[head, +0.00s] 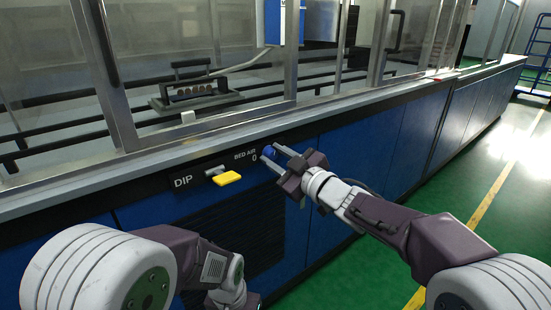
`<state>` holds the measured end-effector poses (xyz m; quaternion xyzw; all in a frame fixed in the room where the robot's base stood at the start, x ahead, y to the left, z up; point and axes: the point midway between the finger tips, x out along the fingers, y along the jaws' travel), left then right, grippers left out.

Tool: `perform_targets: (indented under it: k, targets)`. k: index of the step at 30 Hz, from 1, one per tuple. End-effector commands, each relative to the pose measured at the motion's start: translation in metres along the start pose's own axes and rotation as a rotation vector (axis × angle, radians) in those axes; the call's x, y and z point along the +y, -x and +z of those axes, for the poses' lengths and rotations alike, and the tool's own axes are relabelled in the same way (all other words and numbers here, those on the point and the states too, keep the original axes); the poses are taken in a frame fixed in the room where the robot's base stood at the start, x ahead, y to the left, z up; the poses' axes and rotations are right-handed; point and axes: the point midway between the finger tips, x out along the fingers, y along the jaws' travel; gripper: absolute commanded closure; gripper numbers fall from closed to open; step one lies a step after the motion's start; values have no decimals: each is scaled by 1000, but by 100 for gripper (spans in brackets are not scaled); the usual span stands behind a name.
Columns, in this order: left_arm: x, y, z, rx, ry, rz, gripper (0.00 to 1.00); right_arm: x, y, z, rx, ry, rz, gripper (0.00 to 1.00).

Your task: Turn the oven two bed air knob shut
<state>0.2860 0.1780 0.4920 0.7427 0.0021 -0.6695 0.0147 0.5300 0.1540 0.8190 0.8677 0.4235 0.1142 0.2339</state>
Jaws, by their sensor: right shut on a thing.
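The bed air knob (268,153) is a small blue knob on the dark strip along the top of the blue machine front, beside the white "BED AIR" and "0" lettering. My right gripper (269,158) reaches it from the right, with one finger above and one below. It is shut on the knob, and the fingers hide part of it. The knob's exact turn angle is hard to tell. My left arm is folded at the bottom left, and its gripper does not show.
A metal ledge (205,137) and framed glass panels run above. Green floor (480,150) lies open at the right.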

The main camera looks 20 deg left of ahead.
Motion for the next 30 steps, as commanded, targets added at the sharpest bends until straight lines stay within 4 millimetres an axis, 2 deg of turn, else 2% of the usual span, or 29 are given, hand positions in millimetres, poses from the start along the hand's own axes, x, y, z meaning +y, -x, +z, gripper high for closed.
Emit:
perform_targets:
  k: [18, 30]
  targets:
    - [0, -26, 3, 0, 0, 0, 64, -2, 0, 1, 3, 586, 2, 100]
    - [-1, -42, 4, 0, 0, 0, 64, -3, 0, 1, 3, 898, 2, 100]
